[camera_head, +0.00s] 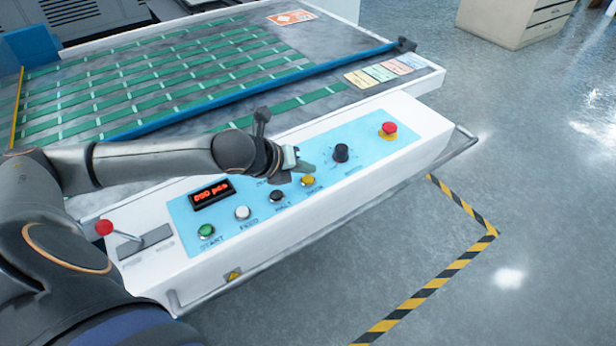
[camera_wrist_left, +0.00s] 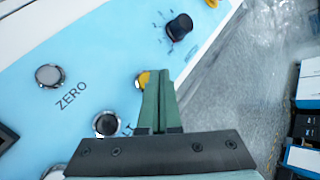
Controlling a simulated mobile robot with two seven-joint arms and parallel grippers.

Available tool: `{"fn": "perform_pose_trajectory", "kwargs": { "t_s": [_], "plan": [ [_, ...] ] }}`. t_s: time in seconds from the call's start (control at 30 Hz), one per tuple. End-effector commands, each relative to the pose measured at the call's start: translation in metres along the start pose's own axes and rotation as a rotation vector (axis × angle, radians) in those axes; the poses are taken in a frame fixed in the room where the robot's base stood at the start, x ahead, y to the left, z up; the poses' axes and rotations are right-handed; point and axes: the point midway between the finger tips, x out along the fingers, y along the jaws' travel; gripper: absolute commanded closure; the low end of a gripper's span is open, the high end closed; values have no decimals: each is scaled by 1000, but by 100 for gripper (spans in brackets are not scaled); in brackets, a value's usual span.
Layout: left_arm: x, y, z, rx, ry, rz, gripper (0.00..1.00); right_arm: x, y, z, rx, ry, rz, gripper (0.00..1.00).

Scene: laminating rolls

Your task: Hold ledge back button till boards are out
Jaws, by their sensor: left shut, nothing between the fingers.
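A yellow button (camera_head: 308,181) sits on the light-blue control panel (camera_head: 362,163); its label is too blurred to read as ledge back. My left gripper (camera_head: 306,167) is shut and empty, with its green fingertips right by this button. In the left wrist view, the fingers (camera_wrist_left: 160,92) cover the right part of the yellow button (camera_wrist_left: 141,79). I cannot tell whether they touch or press it. A black button (camera_head: 276,196) is just left of it. I cannot make out any boards. My right gripper is not in view.
White (camera_head: 242,213) and green (camera_head: 206,231) buttons lie to the left, a grey ZERO button (camera_wrist_left: 49,75) farther back. A black knob (camera_head: 341,152) and red stop button (camera_head: 389,129) lie right. Behind is a bed with green strips (camera_head: 165,85). A rail (camera_head: 330,212) runs in front.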

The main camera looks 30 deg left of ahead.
Motion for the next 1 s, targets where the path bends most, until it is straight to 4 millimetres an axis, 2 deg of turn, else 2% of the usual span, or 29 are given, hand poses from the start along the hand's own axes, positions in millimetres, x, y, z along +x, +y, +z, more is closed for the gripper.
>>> {"fn": "perform_pose_trajectory", "kwargs": {
  "t_s": [1.0],
  "plan": [
    [7, 5, -5, 0, 0, 0, 100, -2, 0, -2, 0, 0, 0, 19]
  ]
}}
